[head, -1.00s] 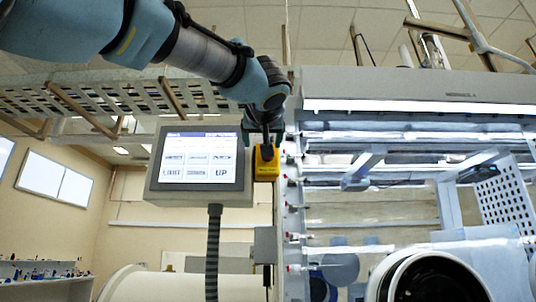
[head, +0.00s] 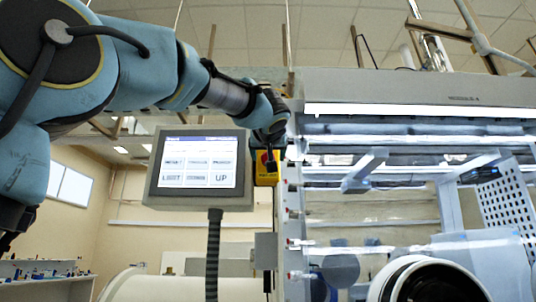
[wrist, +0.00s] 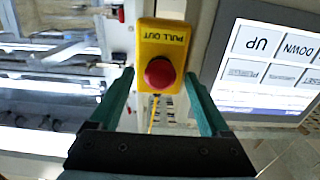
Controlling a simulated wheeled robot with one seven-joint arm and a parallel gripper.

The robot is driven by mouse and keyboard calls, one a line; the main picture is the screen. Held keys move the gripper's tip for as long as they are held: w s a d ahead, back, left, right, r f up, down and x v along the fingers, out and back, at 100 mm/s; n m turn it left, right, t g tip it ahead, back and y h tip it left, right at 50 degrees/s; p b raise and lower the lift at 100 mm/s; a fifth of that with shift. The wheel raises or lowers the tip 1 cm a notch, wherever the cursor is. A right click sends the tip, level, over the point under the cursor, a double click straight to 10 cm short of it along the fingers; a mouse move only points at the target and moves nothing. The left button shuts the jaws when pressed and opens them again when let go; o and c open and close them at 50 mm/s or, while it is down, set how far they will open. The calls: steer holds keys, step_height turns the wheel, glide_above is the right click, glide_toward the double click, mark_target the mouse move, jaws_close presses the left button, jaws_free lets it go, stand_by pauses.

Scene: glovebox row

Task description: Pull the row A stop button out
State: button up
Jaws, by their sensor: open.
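The row A stop button (wrist: 158,73) is a round red knob on a yellow box (wrist: 163,42) with "PULL OUT" printed on it, upside down in the wrist view. My gripper (wrist: 160,78) is open, with one teal finger on each side of the red button. Gaps show between the fingers and the button. I cannot tell how far along the button the fingertips reach.
The touch panel (head: 197,168) is close to the left of the box and also shows in the wrist view (wrist: 268,65). A column of small red-tipped fittings (head: 293,214) runs down the glovebox frame at the right.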

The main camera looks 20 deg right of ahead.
jaws_close()
stand_by(0.8)
